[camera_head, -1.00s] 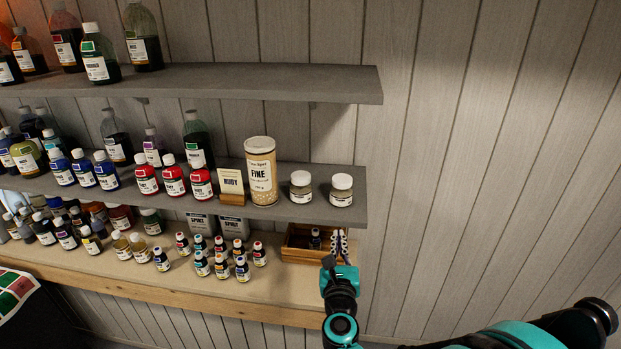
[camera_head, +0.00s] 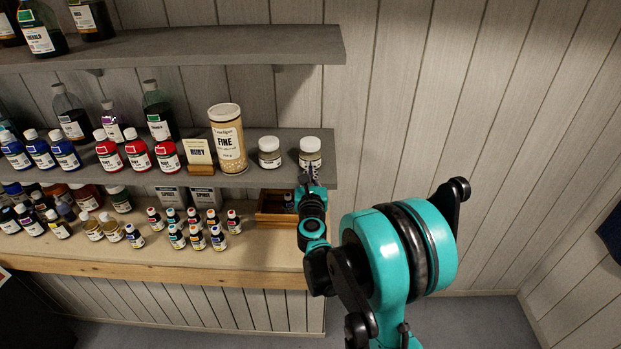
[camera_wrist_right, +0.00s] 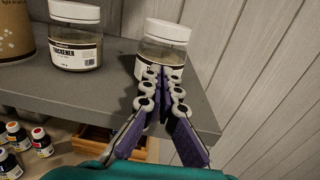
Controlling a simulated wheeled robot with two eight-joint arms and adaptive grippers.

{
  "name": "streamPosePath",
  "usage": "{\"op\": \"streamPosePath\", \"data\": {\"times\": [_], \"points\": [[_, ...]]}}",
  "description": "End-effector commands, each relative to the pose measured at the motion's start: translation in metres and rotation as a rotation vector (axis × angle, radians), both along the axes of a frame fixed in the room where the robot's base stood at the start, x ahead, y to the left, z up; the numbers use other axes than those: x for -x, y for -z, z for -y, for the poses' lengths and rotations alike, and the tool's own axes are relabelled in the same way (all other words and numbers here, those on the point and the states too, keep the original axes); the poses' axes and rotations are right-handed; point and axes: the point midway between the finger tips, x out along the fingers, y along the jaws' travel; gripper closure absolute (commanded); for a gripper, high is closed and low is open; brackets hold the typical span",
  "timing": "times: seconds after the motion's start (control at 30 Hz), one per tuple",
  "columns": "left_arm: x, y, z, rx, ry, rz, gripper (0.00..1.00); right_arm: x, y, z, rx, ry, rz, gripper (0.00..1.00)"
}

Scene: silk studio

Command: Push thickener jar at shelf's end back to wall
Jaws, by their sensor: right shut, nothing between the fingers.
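The thickener jar at the shelf's end (camera_head: 310,149) is a small clear jar with a white lid, upright near the right end of the middle shelf (camera_head: 260,179). It also shows in the right wrist view (camera_wrist_right: 164,42), its lower front partly hidden by my fingers. My right gripper (camera_head: 309,172) is shut and empty, its fingertips at the jar's front; I cannot tell whether they touch it. In the right wrist view the gripper (camera_wrist_right: 163,72) points at the jar's label. A second thickener jar (camera_head: 269,152) stands to its left. My left gripper is not in view.
A tall tan canister labelled FINE (camera_head: 227,142) and a RUBY card (camera_head: 199,157) stand farther left on the same shelf. A wooden box (camera_head: 270,207) sits on the counter below. The plank wall (camera_head: 400,110) is behind, and an upper shelf (camera_head: 200,46) overhangs.

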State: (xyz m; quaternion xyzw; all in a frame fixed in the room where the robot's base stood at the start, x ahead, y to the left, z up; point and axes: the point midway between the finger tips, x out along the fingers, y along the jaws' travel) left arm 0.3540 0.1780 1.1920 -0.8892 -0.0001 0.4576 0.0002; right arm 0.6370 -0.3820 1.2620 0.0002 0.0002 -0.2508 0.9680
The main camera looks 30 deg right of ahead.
Motion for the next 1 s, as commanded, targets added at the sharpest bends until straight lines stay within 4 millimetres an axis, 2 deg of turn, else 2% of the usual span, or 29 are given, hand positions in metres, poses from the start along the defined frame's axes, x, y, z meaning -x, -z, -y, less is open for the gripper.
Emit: {"op": "streamPosePath", "data": {"times": [0.43,0.8,1.0], "points": [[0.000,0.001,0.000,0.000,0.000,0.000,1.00,-0.005,0.000,0.003,0.000,0.000,0.000,1.00],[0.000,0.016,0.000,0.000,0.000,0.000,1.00,-0.062,0.001,0.035,0.000,0.001,0.000,1.00],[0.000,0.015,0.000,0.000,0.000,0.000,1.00,-0.066,0.000,0.037,0.000,0.000,0.000,1.00]]}}
